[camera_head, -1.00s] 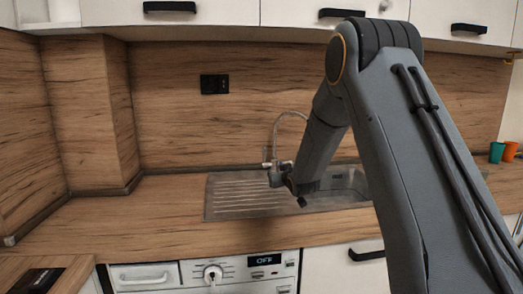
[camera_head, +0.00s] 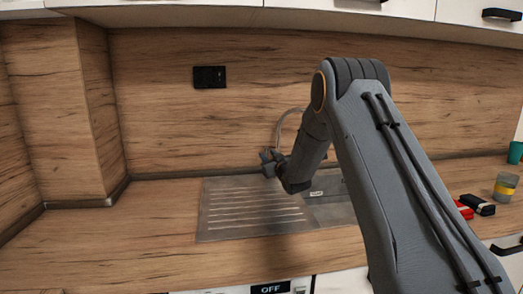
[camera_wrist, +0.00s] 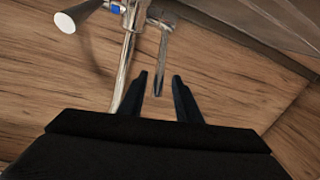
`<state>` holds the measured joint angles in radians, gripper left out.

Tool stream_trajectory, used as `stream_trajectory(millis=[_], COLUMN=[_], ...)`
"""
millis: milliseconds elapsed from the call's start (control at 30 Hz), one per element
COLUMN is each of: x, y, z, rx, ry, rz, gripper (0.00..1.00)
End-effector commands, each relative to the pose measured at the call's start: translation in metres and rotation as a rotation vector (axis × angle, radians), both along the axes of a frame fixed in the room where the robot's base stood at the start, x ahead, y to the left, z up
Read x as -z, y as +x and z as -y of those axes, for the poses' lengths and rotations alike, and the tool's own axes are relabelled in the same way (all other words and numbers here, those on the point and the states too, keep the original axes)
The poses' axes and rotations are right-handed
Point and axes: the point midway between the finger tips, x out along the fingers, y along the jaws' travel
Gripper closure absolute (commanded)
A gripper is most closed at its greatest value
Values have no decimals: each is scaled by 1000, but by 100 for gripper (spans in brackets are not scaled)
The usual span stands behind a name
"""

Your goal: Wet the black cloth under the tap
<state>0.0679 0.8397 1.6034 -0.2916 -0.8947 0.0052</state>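A small dark item (camera_head: 478,204) lies on the counter at the right in the head view; it may be the black cloth, but it is too small to be sure. The tap (camera_head: 289,121) rises behind the sink (camera_head: 250,208), partly hidden by my arm. My gripper (camera_head: 268,162) is by the tap, above the drainboard. In the wrist view my gripper (camera_wrist: 160,85) has its two fingers apart with no cloth between them. A thin metal part of the tap (camera_wrist: 163,60) reaches down toward the gap; I cannot tell whether it touches.
A red item (camera_head: 463,208) lies beside the dark one. A grey and yellow cup (camera_head: 505,187) and a teal cup (camera_head: 515,152) stand at the right. The counter left of the sink is clear. The wooden splashback (camera_head: 160,110) is close behind the tap.

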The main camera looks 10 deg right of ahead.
Motion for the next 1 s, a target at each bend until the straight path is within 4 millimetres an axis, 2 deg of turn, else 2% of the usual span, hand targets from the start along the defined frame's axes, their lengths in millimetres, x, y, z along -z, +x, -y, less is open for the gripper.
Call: stream_trajectory(millis=[500,700,967,1000], x=[1,1,0,0], y=[63,72,73,73], z=[-9,-12,-12,-12], rx=[0,-1,-1,-1], ry=[0,0,0,0], rz=[-1,-1,-1,-1], gripper=[69,69,69,74])
